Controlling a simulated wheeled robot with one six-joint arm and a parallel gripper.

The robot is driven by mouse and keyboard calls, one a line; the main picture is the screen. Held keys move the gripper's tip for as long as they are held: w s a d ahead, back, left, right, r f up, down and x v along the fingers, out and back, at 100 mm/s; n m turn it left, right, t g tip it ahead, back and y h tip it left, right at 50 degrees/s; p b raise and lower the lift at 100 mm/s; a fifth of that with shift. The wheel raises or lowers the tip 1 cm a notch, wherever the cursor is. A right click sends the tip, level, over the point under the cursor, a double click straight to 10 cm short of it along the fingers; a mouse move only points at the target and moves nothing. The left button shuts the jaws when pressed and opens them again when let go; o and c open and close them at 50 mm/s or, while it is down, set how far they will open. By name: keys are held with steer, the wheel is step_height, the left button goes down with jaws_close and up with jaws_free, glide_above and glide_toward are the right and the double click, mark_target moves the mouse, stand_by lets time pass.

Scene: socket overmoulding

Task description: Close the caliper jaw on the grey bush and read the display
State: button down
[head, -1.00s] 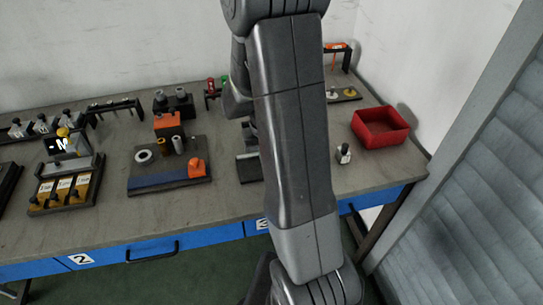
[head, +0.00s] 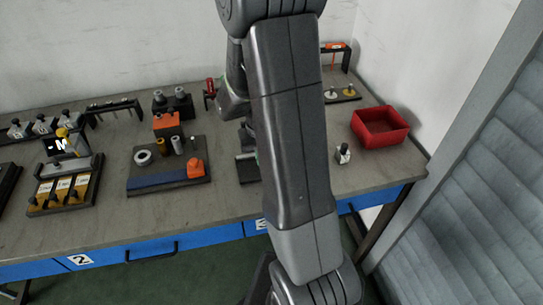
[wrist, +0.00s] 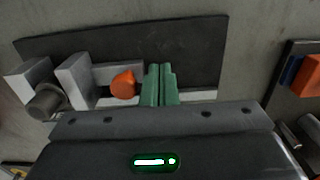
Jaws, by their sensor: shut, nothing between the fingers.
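In the wrist view, the caliper's dark base plate (wrist: 195,45) carries two pale grey jaw blocks, a left one (wrist: 28,78) and a right one (wrist: 74,80). The grey bush (wrist: 46,101), a short dark grey cylinder, sits at the gap between them; whether both blocks touch it I cannot tell. An orange knob (wrist: 123,85) stands right of the blocks. My gripper (wrist: 160,84), with green fingers, is shut and empty just right of the knob. In the head view my arm hides the gripper and most of the caliper; only a dark plate edge (head: 246,170) shows. I see no caliper reading.
Left of my arm lies a plate (head: 150,182) with an orange block, rings and pins. A labelled rack (head: 62,190) stands further left. A red bin (head: 380,127) and a small bottle (head: 343,154) are on the right. The bench front is clear.

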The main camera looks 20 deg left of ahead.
step_height(320, 180, up, 8)
steer(key=p, duration=0.6)
stand_by(0.4)
steer(key=shift+a+f, duration=0.1)
step_height(320, 180, down, 8)
steer(key=b, duration=0.6)
stand_by(0.4)
